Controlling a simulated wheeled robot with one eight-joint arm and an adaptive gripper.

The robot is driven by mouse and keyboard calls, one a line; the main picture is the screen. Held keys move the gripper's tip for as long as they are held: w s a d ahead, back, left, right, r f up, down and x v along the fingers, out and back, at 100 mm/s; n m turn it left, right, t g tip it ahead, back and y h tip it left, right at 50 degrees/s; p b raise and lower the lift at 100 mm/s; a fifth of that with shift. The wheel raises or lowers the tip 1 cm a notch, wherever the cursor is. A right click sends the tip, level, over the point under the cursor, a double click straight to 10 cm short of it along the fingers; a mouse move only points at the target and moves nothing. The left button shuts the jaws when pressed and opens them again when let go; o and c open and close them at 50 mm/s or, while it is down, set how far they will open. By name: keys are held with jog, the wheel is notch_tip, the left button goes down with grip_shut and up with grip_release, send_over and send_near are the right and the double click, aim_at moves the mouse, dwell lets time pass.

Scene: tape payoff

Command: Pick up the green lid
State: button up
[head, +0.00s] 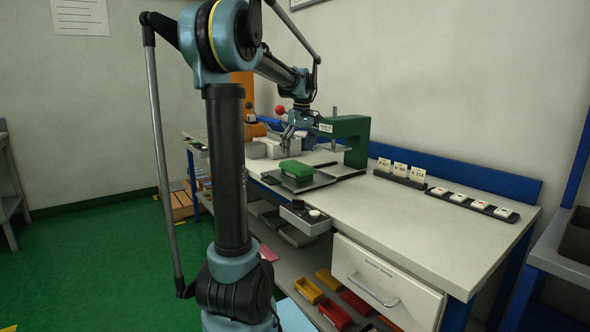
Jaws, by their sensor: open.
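My gripper (298,138) points down above the bench, behind the lid and close to a light grey block (282,145). It is open, with its fingers apart and nothing seen between them. From this view I cannot tell its exact height above the bench. The lid's top is unobstructed.
A green press (350,137) stands just right of my gripper. An orange machine (243,95) is behind left. Label cards (401,171) and a dark strip with white pieces (471,205) lie to the right. The front right benchtop (400,222) is clear.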

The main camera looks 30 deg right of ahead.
aim_at(296, 164)
jog(key=shift+w+f, duration=0.15)
jog(key=shift+f, duration=0.85)
jog(key=shift+w+f, duration=0.2)
jog(key=shift+f, duration=0.75)
jog(key=shift+w+f, duration=0.15)
jog(key=shift+f, duration=0.85)
jog(key=c, duration=1.2)
